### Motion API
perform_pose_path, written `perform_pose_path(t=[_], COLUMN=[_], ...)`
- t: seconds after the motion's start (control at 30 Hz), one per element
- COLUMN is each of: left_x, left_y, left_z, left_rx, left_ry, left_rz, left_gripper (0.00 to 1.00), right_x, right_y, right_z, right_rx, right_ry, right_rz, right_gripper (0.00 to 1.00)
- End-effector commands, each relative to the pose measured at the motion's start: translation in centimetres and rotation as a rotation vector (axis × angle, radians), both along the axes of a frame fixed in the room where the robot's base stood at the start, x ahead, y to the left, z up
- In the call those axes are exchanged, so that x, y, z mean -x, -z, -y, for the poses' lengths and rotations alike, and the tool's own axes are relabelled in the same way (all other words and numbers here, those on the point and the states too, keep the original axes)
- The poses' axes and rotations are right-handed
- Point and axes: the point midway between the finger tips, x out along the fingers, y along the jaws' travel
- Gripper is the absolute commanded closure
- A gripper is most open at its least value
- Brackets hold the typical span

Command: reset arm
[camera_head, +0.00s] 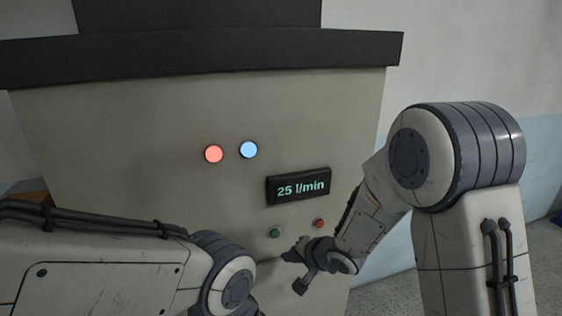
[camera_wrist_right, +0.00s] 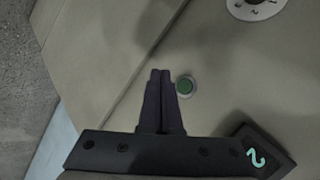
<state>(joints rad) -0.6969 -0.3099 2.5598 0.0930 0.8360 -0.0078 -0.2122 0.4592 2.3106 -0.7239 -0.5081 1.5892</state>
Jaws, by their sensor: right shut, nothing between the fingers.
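My right gripper (camera_head: 292,258) is in front of the panel's lower part, close to a green button (camera_head: 275,233). In the right wrist view its two dark fingers (camera_wrist_right: 160,74) are together with nothing between them. The green button (camera_wrist_right: 185,86) shows just right of the fingertips there; whether they touch the panel I cannot tell. My left arm comes in from the left along the bottom, and its gripper is out of the picture.
The beige panel (camera_head: 130,130) carries a red light (camera_head: 214,154), a blue light (camera_head: 249,149), a display (camera_head: 298,186) reading "25 l/min" and a red button (camera_head: 319,223). A numbered white dial (camera_wrist_right: 256,4) shows in the wrist view. A dark ledge (camera_head: 200,58) tops the panel.

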Motion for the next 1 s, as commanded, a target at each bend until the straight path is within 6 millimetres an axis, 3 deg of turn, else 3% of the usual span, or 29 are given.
perform_pose_path(t=[0.17, 0.27, 0.4, 0.5, 0.6, 0.77, 1.0], left_x=[0.0, 0.0, 0.0, 0.0, 0.0, 0.0, 0.0], left_y=[4.1, 6.3, 8.9, 10.3, 11.1, 11.4, 11.3], left_z=[0.0, 0.0, 0.0, 0.0, 0.0, 0.0, 0.0], left_rx=[0.0, -0.001, -0.001, -0.001, 0.0, 0.0, 0.0], left_ry=[-0.002, -0.004, -0.006, -0.008, -0.009, -0.009, -0.009], left_rz=[0.0, -0.001, -0.001, -0.002, -0.001, -0.001, -0.001], left_gripper=[0.5, 0.5, 0.5, 0.5, 0.5, 0.5, 0.5], right_x=[4.1, 8.8, 17.0, 22.5, 26.6, 29.7, 29.9], right_y=[1.1, 1.8, 2.9, 3.5, 3.8, 3.7, 3.6], right_z=[0.6, 1.3, 2.1, 2.4, 2.8, 3.1, 3.1], right_rx=[0.337, 0.538, 0.714, 0.76, 0.765, 0.755, 0.755], right_ry=[-0.151, -0.308, -0.603, -0.825, -1.002, -1.143, -1.155], right_rz=[0.046, 0.012, -0.079, -0.136, -0.172, -0.195, -0.198], right_gripper=[1.0, 1.0, 1.0, 1.0, 1.0, 1.0, 1.0])
